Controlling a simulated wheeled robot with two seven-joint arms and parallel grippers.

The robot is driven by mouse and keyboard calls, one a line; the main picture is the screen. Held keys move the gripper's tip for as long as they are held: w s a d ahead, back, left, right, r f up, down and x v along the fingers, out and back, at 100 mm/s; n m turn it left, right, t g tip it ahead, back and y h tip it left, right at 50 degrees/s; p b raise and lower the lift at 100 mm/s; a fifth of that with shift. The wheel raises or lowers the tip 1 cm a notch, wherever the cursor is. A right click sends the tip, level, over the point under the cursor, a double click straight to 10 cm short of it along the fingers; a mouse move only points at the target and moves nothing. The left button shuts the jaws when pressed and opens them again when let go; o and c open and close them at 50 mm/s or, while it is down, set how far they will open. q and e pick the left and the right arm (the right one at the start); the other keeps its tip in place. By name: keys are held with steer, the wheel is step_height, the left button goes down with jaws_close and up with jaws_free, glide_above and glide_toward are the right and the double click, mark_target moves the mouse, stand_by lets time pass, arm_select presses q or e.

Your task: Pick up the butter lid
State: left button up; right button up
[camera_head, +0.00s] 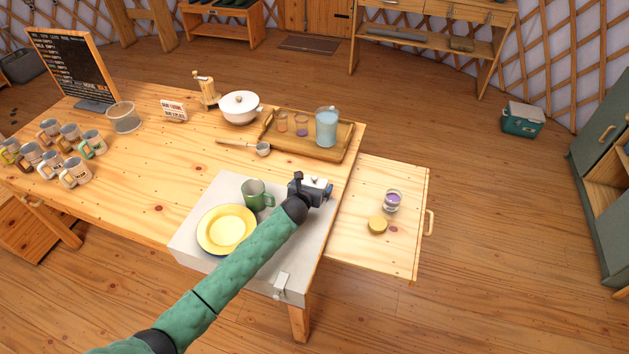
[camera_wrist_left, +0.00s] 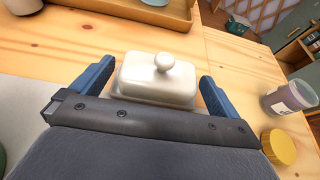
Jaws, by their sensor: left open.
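The butter lid (camera_wrist_left: 157,80) is a cream-white cover with a round knob on top. In the left wrist view it stands upright at the middle. In the head view it is mostly hidden by my gripper. My left gripper (camera_head: 312,187) is open at the right end of the table. In the left wrist view its blue fingers (camera_wrist_left: 156,84) are spread, one on each side of the lid. I cannot tell whether they touch it. My right gripper is not in view.
A green mug (camera_head: 254,196) and yellow plate (camera_head: 227,230) are left of my gripper. A wooden tray (camera_head: 290,142) with a blue-filled glass lies behind. A jar (camera_head: 392,202) and yellow lid (camera_head: 377,225) stand on the lower surface at right.

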arm_select(q)
steer(key=shift+x, duration=1.1)
steer(key=c, duration=0.9)
